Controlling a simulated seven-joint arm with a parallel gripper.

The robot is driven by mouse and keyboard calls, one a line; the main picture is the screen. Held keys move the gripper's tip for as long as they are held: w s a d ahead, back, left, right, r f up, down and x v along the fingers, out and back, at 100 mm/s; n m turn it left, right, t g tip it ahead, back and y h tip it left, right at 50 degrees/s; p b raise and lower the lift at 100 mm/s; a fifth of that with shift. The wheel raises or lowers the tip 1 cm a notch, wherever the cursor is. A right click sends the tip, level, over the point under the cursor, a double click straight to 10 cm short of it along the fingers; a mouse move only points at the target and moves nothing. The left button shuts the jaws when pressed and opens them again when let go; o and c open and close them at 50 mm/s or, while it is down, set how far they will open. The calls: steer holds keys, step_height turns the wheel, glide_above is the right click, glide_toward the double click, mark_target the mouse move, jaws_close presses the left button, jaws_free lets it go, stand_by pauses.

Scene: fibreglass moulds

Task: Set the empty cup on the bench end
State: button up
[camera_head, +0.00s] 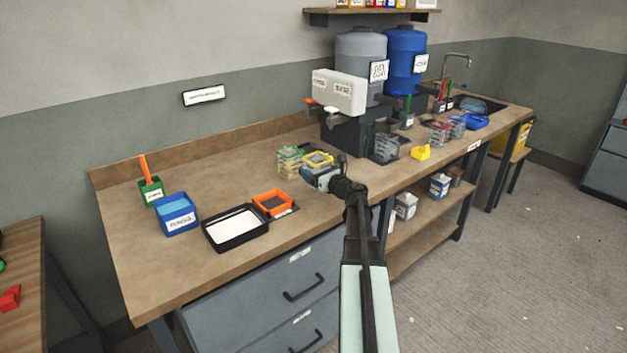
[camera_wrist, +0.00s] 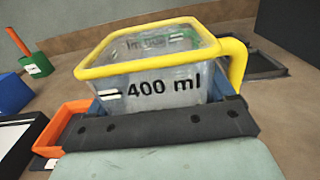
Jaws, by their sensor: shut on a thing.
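The cup (camera_head: 318,158) is a clear square-sided container with a yellow rim and handle. In the wrist view the cup (camera_wrist: 155,75) shows "400 ml" on its near wall. I see no contents through its clear walls, but its floor is hidden. My gripper (camera_head: 321,176) is shut on it, with blue fingers (camera_wrist: 168,106) on either side and the dark gripper body hiding its base. The cup is roughly upright over the middle of the wooden bench (camera_head: 130,245); I cannot tell whether it touches the top. The bench's left end has bare wood.
An orange tray (camera_head: 273,203), black tray (camera_head: 236,230), blue bin (camera_head: 178,214) and green holder (camera_head: 151,189) stand left. Clear containers with green rims (camera_head: 289,161) are beside the cup. Grey (camera_head: 361,62) and blue (camera_head: 405,58) drums stand behind right. A yellow object (camera_head: 420,153) lies right.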

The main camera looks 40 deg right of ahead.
steer(key=shift+f, duration=1.8)
steer(key=shift+f, duration=0.15)
steer(key=o, duration=1.1)
steer(key=shift+c, duration=0.2)
steer(key=shift+s, duration=0.3)
steer(key=s, duration=1.1)
steer(key=shift+s, duration=0.25)
